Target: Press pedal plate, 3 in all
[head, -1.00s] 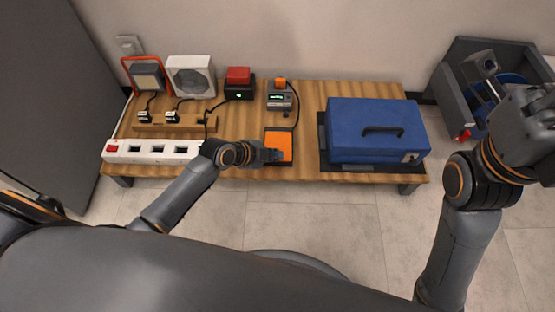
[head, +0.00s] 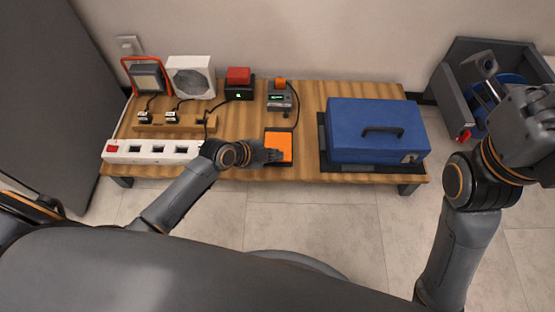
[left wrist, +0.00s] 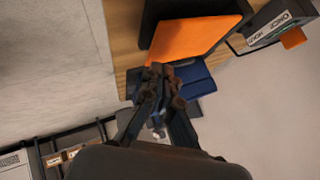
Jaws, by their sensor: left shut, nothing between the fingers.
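The pedal plate (head: 279,144) is orange, set in a dark frame near the front edge of the wooden bench. It also shows in the left wrist view (left wrist: 192,38), at the top. My left gripper (head: 276,156) is shut and empty at the plate's front part; its closed fingertips show in the left wrist view (left wrist: 163,76) close to the plate's edge. I cannot tell whether they touch it. My right arm is at the far right, near the grey bin; its finger state is unclear.
A blue case (head: 376,130) stands on the bench right of the pedal. A small device with a lit display (head: 280,98) stands behind it. A white power strip (head: 150,151) lies at left, and a box with a red top (head: 238,84) at the back. A grey bin (head: 452,98) is far right.

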